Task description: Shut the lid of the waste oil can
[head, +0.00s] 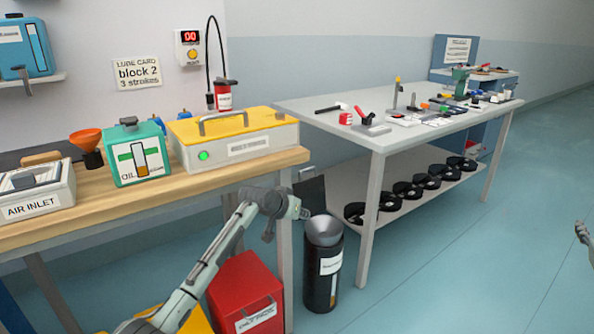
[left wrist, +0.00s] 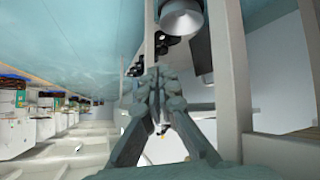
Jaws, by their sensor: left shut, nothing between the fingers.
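The black waste oil can (head: 322,283), a tall cylinder with a pale label, stands on the floor right of the wooden bench. A grey funnel-shaped top (head: 323,231) sits at its mouth; it also shows in the left wrist view (left wrist: 181,19). A dark flat panel (head: 312,194) stands upright behind the can; I cannot tell whether it is the lid. My left gripper (head: 304,213) is shut and empty, just left of and above the funnel top; contact is unclear. It also shows in the left wrist view (left wrist: 160,78). My right gripper (head: 582,233) shows only partly at the right edge.
A red box (head: 245,293) stands on the floor left of the can, under the wooden bench (head: 235,178). A grey table (head: 345,105) with tools stands behind and right; black round parts lie on its lower shelf (head: 330,178). The floor to the right is clear.

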